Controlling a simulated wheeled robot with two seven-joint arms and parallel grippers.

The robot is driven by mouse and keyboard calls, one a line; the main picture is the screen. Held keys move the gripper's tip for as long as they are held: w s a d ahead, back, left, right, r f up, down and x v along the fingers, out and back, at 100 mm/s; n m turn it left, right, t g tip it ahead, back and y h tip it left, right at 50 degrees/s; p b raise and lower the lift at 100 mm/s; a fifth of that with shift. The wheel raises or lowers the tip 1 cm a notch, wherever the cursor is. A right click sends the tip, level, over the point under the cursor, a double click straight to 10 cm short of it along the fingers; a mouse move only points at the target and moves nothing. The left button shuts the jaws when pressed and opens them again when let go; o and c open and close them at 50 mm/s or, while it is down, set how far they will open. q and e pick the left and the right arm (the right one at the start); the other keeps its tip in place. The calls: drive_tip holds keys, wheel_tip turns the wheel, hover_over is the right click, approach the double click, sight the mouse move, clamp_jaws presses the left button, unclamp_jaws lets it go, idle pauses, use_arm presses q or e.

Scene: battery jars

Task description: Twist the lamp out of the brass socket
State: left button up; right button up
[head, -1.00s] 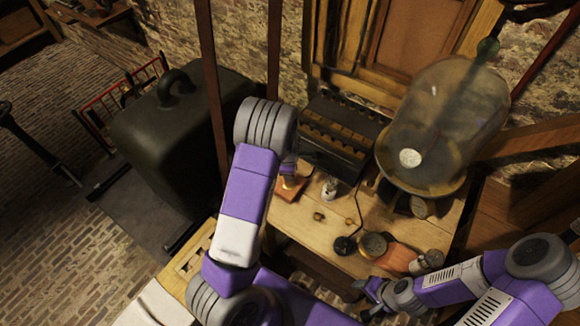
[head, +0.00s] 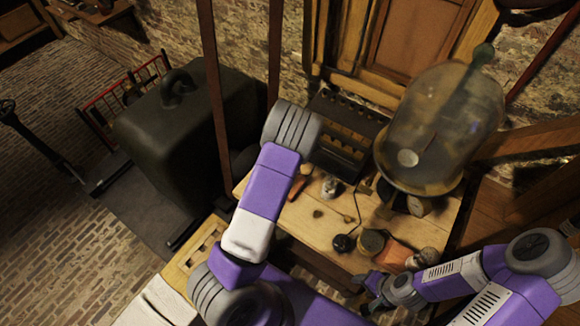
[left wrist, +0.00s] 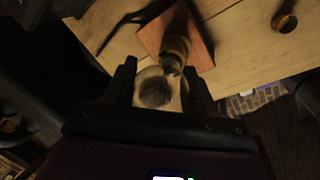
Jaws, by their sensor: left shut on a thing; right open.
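In the left wrist view the glass lamp (left wrist: 152,90) sits between the fingers of my left gripper (left wrist: 163,92), which is shut on it. The brass socket (left wrist: 176,50) stands on a reddish-brown wooden base (left wrist: 203,48) just beyond the lamp. I cannot tell whether the lamp's end is still inside the socket. In the head view my left arm hides the left gripper and the lamp; part of the reddish base (head: 297,188) shows beside the arm. My right gripper (head: 370,290) is open and empty near the bench's front edge.
The wooden bench (head: 325,232) carries a large glass bell jar (head: 445,120), a dark slotted rack (head: 340,135), a round black item (head: 342,243) with a cord and small brass pieces. A dark metal case (head: 185,130) stands left.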

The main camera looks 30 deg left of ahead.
use_arm(q)
drive_tip(key=n+p, duration=0.2)
drive_tip(key=n, duration=0.1)
drive_tip(key=shift+r+y, duration=0.1)
drive_tip(key=shift+y, duration=0.2)
drive_tip(key=shift+n+g, duration=0.3)
drive_tip(key=shift+n, duration=0.1)
drive_tip(key=shift+p, duration=0.3)
drive_tip(key=shift+a+p+v, duration=0.2)
drive_tip(key=shift+p+v, duration=0.7)
drive_tip(key=shift+v, duration=0.15)
drive_tip(key=shift+w+r, duration=0.1)
drive_tip(key=shift+r, duration=0.05)
drive_tip(key=shift+a+p+v, duration=0.2)
drive_tip(key=shift+p+v, duration=0.8)
drive_tip(key=shift+v, duration=0.15)
drive_tip(key=shift+w+r+p, duration=0.1)
drive_tip(key=shift+r+p, duration=0.6)
drive_tip(key=shift+r, duration=0.65)
